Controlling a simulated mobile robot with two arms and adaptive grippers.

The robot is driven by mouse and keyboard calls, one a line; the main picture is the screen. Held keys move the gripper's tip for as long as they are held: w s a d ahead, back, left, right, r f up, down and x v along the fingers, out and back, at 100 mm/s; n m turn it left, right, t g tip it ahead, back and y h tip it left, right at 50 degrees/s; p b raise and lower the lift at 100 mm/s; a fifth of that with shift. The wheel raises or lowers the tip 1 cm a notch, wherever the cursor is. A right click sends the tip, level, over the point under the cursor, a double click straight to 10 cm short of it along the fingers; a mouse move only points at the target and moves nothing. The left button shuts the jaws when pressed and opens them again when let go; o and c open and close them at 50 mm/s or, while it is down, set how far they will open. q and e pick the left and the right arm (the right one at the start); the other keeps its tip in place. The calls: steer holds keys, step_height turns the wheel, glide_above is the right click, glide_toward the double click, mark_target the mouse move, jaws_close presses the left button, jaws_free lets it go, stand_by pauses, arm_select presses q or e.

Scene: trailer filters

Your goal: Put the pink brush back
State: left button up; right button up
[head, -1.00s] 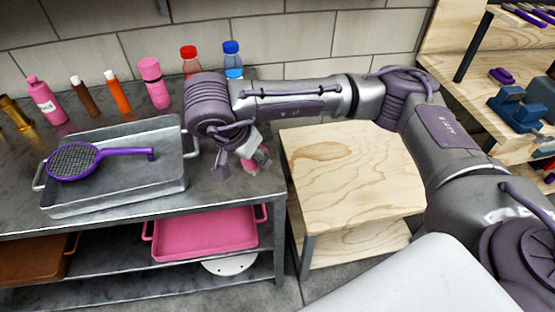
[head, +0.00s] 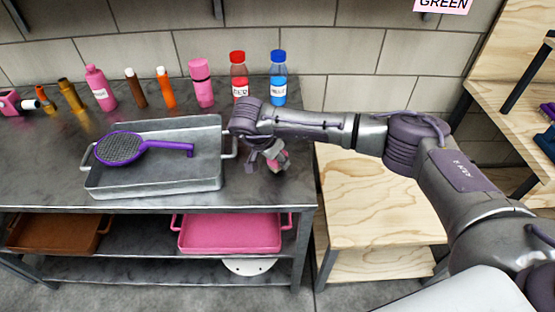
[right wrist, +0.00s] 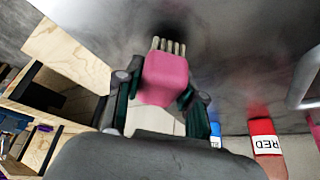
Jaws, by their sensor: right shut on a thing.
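My right gripper (head: 273,160) is at the right end of the dark metal table. It is shut on the pink brush (right wrist: 166,78), which has a pink block body and pale bristles. In the right wrist view the brush sits between the fingers with its bristles toward the table surface; I cannot tell whether they touch it. In the head view only a small pink part of the brush (head: 280,161) shows beside the fingers. My left gripper is not in view.
A grey metal tray (head: 205,178) with a purple strainer (head: 120,148) is left of the gripper. Red-capped (head: 239,80) and blue-capped (head: 278,80) bottles stand behind. A pink tray (head: 230,234) is on the shelf below. A wooden table (head: 375,205) at right has a clear top.

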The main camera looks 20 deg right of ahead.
steer(key=shift+f, duration=0.9)
steer(key=o, duration=1.1)
steer(key=shift+f, duration=0.1)
steer(key=shift+r, duration=0.2)
steer(key=b+v, duration=0.1)
steer(key=v, duration=1.1)
steer(key=shift+b, duration=0.4)
